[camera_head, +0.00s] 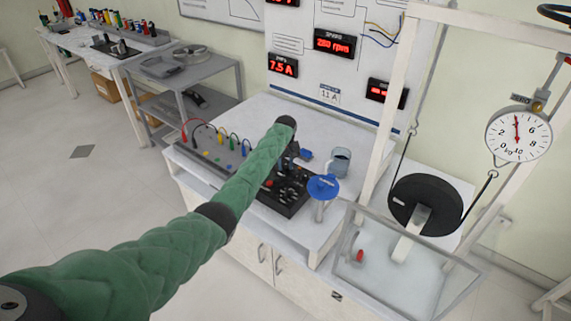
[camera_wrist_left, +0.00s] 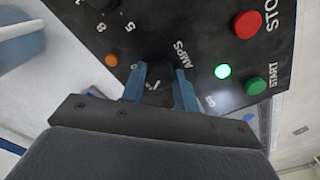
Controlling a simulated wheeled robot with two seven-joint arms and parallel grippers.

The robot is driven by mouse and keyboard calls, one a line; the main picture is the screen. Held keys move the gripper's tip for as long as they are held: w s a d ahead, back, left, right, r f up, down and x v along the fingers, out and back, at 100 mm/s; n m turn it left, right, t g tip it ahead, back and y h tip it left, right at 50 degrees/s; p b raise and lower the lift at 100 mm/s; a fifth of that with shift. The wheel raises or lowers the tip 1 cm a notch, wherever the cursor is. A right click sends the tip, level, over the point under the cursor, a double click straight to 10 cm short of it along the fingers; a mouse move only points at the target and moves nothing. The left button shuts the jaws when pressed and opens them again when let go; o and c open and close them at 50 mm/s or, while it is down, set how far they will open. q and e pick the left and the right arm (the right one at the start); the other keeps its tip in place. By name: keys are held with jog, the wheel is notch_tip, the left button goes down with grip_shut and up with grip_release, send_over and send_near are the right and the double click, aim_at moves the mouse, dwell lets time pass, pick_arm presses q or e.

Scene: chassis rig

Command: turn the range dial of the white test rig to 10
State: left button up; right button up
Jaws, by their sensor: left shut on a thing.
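My left gripper (camera_wrist_left: 160,82) is over the black control panel (camera_wrist_left: 200,25) in the left wrist view. Its blue fingers are shut on a dial beside the word AMPS; the dial is mostly hidden between and under them, and I cannot read its setting. A partly hidden mark shows near the right finger. In the head view my green left arm reaches down to the black panel (camera_head: 293,198) on the white bench-like rig (camera_head: 250,115); the gripper there is mostly hidden behind the wrist. My right gripper is not in view.
A red STOP button (camera_wrist_left: 248,24), a green START button (camera_wrist_left: 256,86), a lit green lamp (camera_wrist_left: 222,71) and an orange lamp (camera_wrist_left: 111,60) sit near the fingers. A blue-topped stand (camera_head: 322,187) and a beaker (camera_head: 340,160) stand beside the panel. A red display (camera_head: 283,66) reads 7.5 A.

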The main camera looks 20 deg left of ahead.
aim_at(286, 166)
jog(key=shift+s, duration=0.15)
pick_arm(q)
jog(key=o, duration=1)
jog(key=shift+c, duration=0.2)
jog(key=shift+r, duration=0.1)
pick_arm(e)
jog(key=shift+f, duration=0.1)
pick_arm(q)
jog(key=shift+r+b, duration=0.3)
notch_tip(286, 166, up, 6)
jog(key=shift+f+b, duration=0.1)
jog(key=shift+b, duration=1.05)
jog(key=shift+r, duration=0.65)
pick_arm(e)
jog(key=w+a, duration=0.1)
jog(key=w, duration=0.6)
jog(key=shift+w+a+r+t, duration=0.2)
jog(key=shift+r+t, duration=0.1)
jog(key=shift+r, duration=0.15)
pick_arm(q)
jog(key=shift+f, duration=0.1)
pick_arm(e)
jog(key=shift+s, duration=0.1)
